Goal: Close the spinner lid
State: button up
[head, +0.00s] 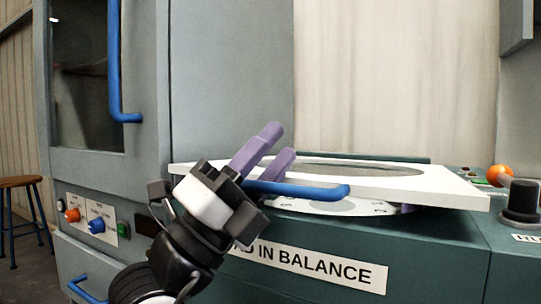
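The spinner lid (440,187) is a white square plate with a round window, lying low and almost flat over the green spinner cabinet (440,237). Part of a pale round dial-like surface (345,208) shows below its front edge. The lid's blue bar handle (310,189) sticks out at the front. My gripper (278,140) is at the left end of the handle, its purple fingers pointing up and right, with a gap between them. The fingers overlap the lid's left part in the picture. Whether they touch the handle or lid is unclear.
A grey cabinet (230,80) with a dark window and blue handle (115,65) stands at left. Knobs (96,225) are on its front. An orange ball-topped lever (499,175) and black knob (520,200) are at right. A stool (20,182) stands far left.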

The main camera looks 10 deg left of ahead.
jog(key=s+a+f, duration=0.3)
jog(key=s+a, duration=0.7)
jog(key=a, duration=0.2)
jog(key=shift+f, duration=0.25)
dwell(0.4)
